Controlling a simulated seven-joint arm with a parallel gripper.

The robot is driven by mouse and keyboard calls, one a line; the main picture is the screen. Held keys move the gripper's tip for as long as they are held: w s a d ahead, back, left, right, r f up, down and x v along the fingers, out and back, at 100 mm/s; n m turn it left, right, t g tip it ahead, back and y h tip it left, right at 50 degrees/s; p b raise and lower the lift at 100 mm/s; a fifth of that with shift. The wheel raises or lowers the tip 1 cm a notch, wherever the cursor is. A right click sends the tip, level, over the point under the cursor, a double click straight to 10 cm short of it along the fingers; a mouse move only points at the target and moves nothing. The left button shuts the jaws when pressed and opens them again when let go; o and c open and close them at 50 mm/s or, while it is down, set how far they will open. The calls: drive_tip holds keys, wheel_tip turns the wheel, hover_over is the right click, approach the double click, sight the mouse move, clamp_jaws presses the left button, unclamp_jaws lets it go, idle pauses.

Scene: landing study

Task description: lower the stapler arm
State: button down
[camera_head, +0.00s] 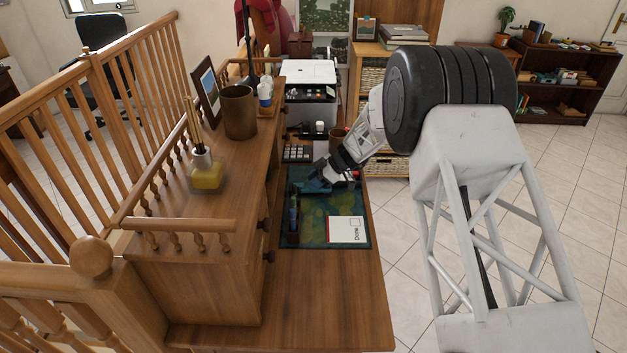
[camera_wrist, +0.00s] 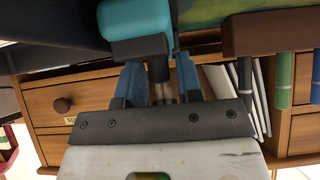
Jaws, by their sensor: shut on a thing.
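The stapler (camera_head: 317,184) is a small teal and dark shape at the left side of the desk mat in the head view. In the wrist view its teal body (camera_wrist: 135,18) with a dark end shows at the top, just beyond the fingers. My gripper (camera_head: 326,172) reaches down over the desk to it. In the wrist view my gripper (camera_wrist: 158,75) has its blue fingers on either side of a dark part and is shut on the stapler. The fingers and wrist hide much of the stapler, and I cannot tell how far its arm is raised.
A brown pen tray (camera_head: 293,238) and a white notepad (camera_head: 347,229) lie on the green mat (camera_head: 322,238). A calculator (camera_head: 297,152) and a printer (camera_head: 309,73) stand behind. A raised wooden shelf (camera_head: 200,262) borders the left. The desk's front is bare.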

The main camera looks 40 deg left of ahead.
idle(0.3)
drive_tip(key=c, duration=1)
unclamp_jaws()
drive_tip(key=shift+c, duration=0.2)
drive_tip(key=shift+r, duration=0.15)
drive_tip(key=shift+v, duration=3.8)
